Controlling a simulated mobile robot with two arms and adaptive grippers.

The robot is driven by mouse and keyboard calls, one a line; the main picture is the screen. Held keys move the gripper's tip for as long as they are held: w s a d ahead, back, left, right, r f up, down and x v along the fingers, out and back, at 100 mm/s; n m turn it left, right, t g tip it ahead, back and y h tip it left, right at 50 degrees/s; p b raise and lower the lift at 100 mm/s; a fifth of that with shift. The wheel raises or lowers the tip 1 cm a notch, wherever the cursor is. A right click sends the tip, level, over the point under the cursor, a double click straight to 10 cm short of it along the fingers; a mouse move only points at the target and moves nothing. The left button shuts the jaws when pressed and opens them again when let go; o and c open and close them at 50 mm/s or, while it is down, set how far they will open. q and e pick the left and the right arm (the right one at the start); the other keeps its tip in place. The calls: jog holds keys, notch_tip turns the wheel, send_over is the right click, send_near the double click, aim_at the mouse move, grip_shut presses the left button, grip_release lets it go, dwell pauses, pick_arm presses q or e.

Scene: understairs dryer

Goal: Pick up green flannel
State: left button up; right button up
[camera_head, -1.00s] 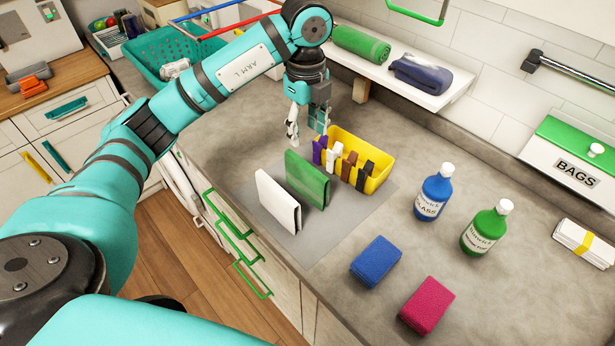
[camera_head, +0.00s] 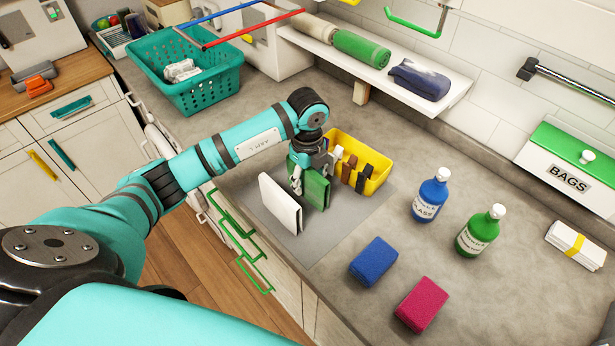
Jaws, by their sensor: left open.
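The green flannel (camera_head: 317,192) stands folded and upright on a grey mat (camera_head: 285,240) on the counter, just behind a folded white cloth (camera_head: 279,204). My left gripper (camera_head: 310,175) points down over the upper part of the green flannel. It is open, with one finger on the near side of the cloth; the other finger is partly hidden behind the flannel's top. I cannot tell whether the fingers touch it.
A yellow basket (camera_head: 366,186) with several coloured clips stands close behind the flannel. A shelf (camera_head: 440,100) with rolled towels overhangs the back.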

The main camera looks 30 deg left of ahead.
pick_arm(q)
jog(key=shift+f, duration=0.2)
jog(key=c, duration=0.9)
jog(key=shift+r, duration=0.1)
